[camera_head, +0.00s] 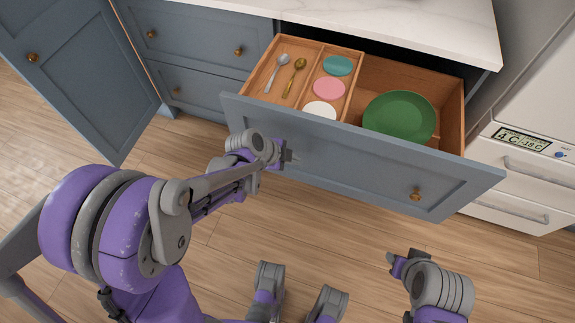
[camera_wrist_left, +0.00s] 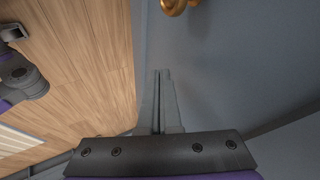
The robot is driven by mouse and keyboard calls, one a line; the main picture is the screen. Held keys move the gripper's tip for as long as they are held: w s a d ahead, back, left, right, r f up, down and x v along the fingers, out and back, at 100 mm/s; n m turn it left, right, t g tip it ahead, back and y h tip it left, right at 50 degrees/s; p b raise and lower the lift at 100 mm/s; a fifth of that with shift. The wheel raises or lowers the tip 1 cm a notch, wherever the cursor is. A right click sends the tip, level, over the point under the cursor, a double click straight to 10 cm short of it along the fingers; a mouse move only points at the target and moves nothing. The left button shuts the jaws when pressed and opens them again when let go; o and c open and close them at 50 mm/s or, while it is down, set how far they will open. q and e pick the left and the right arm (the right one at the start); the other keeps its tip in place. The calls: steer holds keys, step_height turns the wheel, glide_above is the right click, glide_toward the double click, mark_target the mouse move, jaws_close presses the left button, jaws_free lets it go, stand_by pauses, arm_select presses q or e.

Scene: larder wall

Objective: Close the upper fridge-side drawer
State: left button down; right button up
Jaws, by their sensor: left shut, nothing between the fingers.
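The upper fridge-side drawer is pulled well out, its blue-grey front (camera_head: 350,165) facing me and its wooden inside showing. A brass knob (camera_head: 416,194) sits on the right of the front. My left gripper (camera_head: 290,156) is shut and empty at the left part of the front; whether it touches is unclear. In the left wrist view its fingers (camera_wrist_left: 166,100) are together beside the blue-grey drawer front (camera_wrist_left: 230,60), with a brass knob (camera_wrist_left: 175,4) at the top edge. My right gripper (camera_head: 392,258) is low at the right, away from the drawer; its jaw opening is unclear.
The drawer holds spoons (camera_head: 292,75), small coloured dishes (camera_head: 330,89) and a green plate (camera_head: 399,115). A white fridge (camera_head: 530,165) stands close to its right. A blue cabinet door (camera_head: 75,75) stands open at left. The wooden floor (camera_head: 330,235) before the drawer is clear.

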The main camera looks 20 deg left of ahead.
arm_select(q)
steer(key=shift+w, duration=0.6)
